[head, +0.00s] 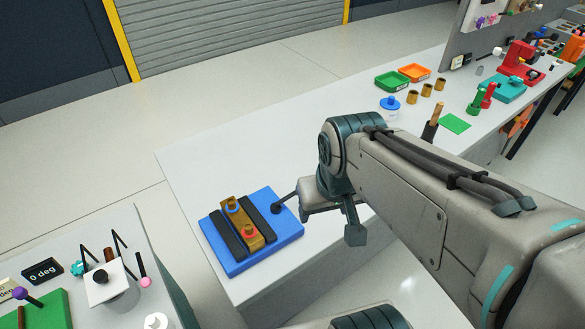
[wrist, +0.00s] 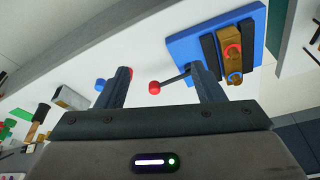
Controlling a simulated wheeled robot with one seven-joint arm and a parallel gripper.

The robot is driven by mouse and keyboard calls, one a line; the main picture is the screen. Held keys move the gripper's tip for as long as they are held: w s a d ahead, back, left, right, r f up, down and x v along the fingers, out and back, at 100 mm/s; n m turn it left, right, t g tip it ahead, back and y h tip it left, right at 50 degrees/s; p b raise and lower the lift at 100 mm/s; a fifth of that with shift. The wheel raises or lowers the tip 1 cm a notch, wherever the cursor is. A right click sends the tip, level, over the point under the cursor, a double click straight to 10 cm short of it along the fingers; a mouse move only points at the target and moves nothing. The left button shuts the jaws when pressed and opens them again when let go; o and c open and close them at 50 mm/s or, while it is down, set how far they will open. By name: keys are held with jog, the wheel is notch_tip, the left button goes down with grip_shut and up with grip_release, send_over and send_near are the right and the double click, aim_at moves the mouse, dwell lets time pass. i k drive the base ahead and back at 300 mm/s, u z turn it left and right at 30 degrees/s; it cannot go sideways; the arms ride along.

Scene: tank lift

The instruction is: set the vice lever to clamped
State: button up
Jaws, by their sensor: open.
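The vice is a blue base (head: 222,254) with two dark jaws and a brass block (head: 241,222) between them; it also shows at the upper right of the wrist view (wrist: 184,47). Its lever (head: 286,202) is a thin dark rod running from a dark round pivot at the base's right edge toward my gripper. The rod ends in a red knob (wrist: 154,87), seen in the wrist view and hidden by my gripper in the head view. My gripper (wrist: 158,70) is open. The knob appears between its fingers; I cannot tell how close it is.
The white bench (head: 190,165) is clear around the vice. Green (head: 392,81) and orange (head: 415,72) trays, brass cups and a blue-lidded jar (head: 390,103) stand further back. A separate table at lower left holds a "0 deg" sign (head: 42,271) and fixtures.

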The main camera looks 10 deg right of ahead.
aim_at(292, 194)
jog(key=z, duration=1.1)
jog(key=k, duration=0.65)
jog(key=u, duration=1.1)
jog(key=i, duration=0.5)
jog(key=u, duration=0.05)
